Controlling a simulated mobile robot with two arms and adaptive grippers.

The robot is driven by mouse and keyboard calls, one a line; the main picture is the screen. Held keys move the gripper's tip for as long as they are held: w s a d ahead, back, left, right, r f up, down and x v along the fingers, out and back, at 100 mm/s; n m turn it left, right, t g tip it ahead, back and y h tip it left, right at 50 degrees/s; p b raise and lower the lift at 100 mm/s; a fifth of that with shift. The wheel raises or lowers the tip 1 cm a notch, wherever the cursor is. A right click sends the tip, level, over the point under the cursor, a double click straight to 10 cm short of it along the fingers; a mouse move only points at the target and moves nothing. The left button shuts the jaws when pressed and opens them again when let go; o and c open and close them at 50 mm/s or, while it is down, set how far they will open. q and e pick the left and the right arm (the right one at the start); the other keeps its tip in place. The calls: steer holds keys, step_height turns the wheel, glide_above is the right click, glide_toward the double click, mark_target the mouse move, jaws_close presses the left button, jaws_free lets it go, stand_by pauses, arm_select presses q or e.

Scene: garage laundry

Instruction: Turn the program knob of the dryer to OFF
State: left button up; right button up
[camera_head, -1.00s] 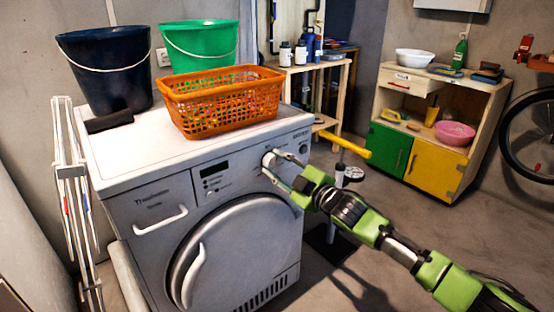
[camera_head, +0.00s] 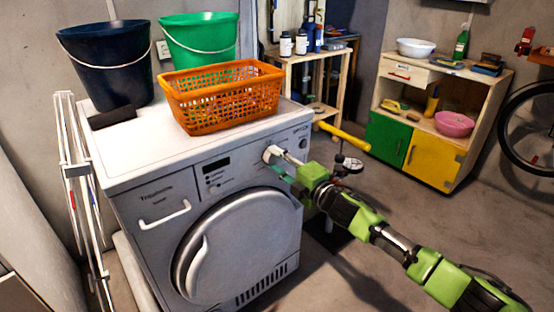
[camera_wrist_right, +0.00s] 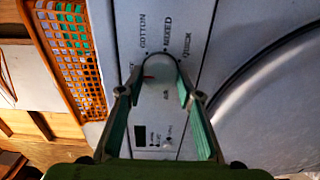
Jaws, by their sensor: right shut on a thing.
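The white dryer (camera_head: 150,245) stands at the left in the head view, its round door below the control panel. The pale program knob (camera_head: 268,153) is at the upper right of the panel, partly covered by my gripper. My right gripper (camera_head: 277,160) reaches the panel from the right and is shut on the knob. In the right wrist view the round knob (camera_wrist_right: 161,68) sits between the two fingertips (camera_wrist_right: 160,85). The printed words COTTON, MIXED, QUICK and AIR show around it. I cannot clearly tell which way its pointer faces. My left gripper is not in view.
An orange basket (camera_head: 222,97), a dark blue bucket (camera_head: 108,65) and a green bucket (camera_head: 200,42) stand on the dryer. A white drying rack (camera_head: 75,170) stands at its left. A yellow-handled pump (camera_head: 345,137) stands close behind my right arm. The floor at the right is open.

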steer(key=shift+f, duration=0.1)
stand_by(0.4)
steer(key=o, duration=1.1)
steer(key=v, duration=1.2)
